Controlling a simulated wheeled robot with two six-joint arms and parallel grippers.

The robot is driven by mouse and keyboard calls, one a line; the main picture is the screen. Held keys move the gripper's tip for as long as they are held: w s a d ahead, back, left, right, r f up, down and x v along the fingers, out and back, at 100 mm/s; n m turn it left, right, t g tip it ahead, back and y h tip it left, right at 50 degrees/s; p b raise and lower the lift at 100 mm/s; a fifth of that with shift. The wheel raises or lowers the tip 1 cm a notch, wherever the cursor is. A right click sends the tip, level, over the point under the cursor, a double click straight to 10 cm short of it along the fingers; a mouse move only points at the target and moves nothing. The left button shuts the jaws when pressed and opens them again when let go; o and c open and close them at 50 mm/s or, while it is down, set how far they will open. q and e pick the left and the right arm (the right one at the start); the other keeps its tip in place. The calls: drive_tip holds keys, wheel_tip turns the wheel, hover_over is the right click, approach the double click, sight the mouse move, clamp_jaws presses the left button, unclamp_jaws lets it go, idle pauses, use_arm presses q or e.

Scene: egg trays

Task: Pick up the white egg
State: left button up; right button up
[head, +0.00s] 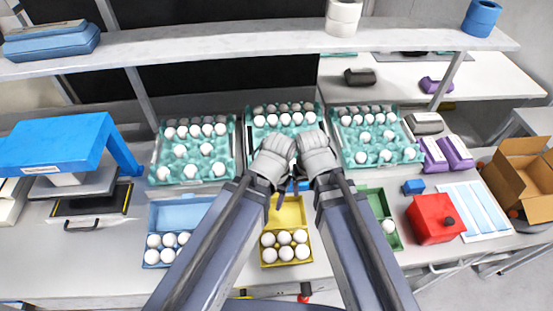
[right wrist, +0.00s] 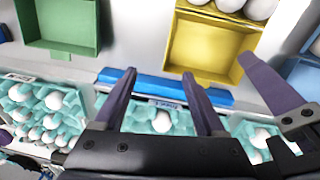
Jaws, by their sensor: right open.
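Several white eggs sit in three teal trays; the middle tray (head: 249,140) is partly hidden behind my grippers. In the right wrist view, one white egg (right wrist: 161,121) sits in a teal tray, seen between the fingers of my right gripper (right wrist: 159,74). These fingers are apart with nothing held between them. In the head view, my right gripper (head: 315,142) is over the front of the middle tray, its fingers hidden. My left gripper (head: 277,150) is close beside it; one of its fingers shows in the right wrist view, but its opening is unclear.
A blue box (head: 180,215), a yellow box (head: 290,217) and a green box (head: 375,200) stand in front of the trays. A labelled blue bar (right wrist: 165,88) lies between boxes and tray. A red box (head: 433,218) is at right. A shelf (head: 260,45) crosses behind.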

drive_tip(key=shift+o, duration=1.1)
drive_tip(key=w+a+r+t+y+p, duration=0.1)
drive_tip(key=w+a+r+t, duration=0.2)
drive_tip(key=w, duration=0.6)
drive_tip(key=shift+w+a+m, duration=0.15)
drive_tip(key=shift+a+m, duration=0.25)
drive_tip(key=shift+a, duration=0.4)
use_arm(q)
drive_tip(key=f+b, duration=0.2)
drive_tip(key=b, duration=0.1)
drive_tip(key=f+b, duration=0.3)
drive_tip(key=b, duration=0.1)
drive_tip(key=shift+w+a+f, duration=0.1)
drive_tip(key=shift+a+f, duration=0.1)
drive_tip(key=shift+f, duration=0.15)
use_arm(e)
drive_tip(key=x, duration=0.8)
drive_tip(key=shift+w+r, duration=0.2)
drive_tip(key=shift+w, duration=0.15)
use_arm(q)
drive_tip(key=shift+r, duration=0.1)
use_arm(e)
drive_tip(key=shift+r, duration=0.1)
drive_tip(key=c, duration=0.8)
